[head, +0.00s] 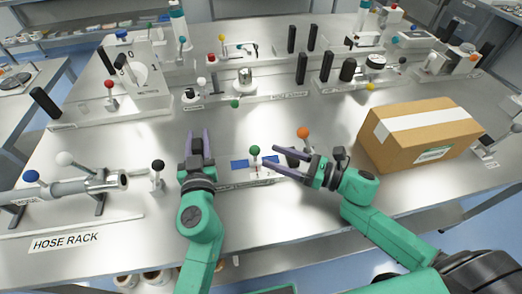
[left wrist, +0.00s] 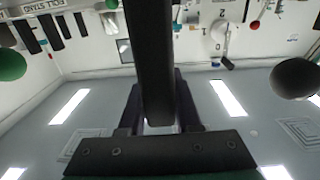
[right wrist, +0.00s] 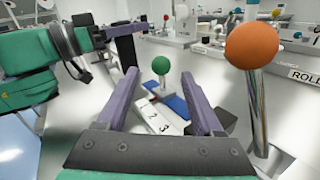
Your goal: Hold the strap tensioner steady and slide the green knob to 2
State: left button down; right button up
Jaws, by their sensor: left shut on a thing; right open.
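The strap tensioner (head: 236,174) is a low pale plate with blue strap parts on the bench, in the middle of the head view. Its green knob (head: 255,151) stands upright on a short stem. In the right wrist view the green knob (right wrist: 161,64) is beyond the printed scale (right wrist: 155,117) with 1, 2 and 3; I cannot tell its exact mark. My left gripper (head: 195,148), at the plate's left end, is shut on a black handle (left wrist: 150,60). My right gripper (head: 270,155) is open, its fingers pointing at the green knob from the right.
An orange knob (head: 303,132) on a steel post stands close beside my right gripper. A cardboard box (head: 420,133) sits to the right. A black-knobbed lever (head: 158,166) and hose rack (head: 75,187) are on the left. Bare bench lies behind the tensioner.

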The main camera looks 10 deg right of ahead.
aim_at(259, 152)
jog(key=x, duration=0.5)
jog(key=shift+f, duration=0.1)
grip_shut()
jog(key=shift+s, duration=0.1)
jog(key=shift+s, duration=0.1)
dwell(1.0)
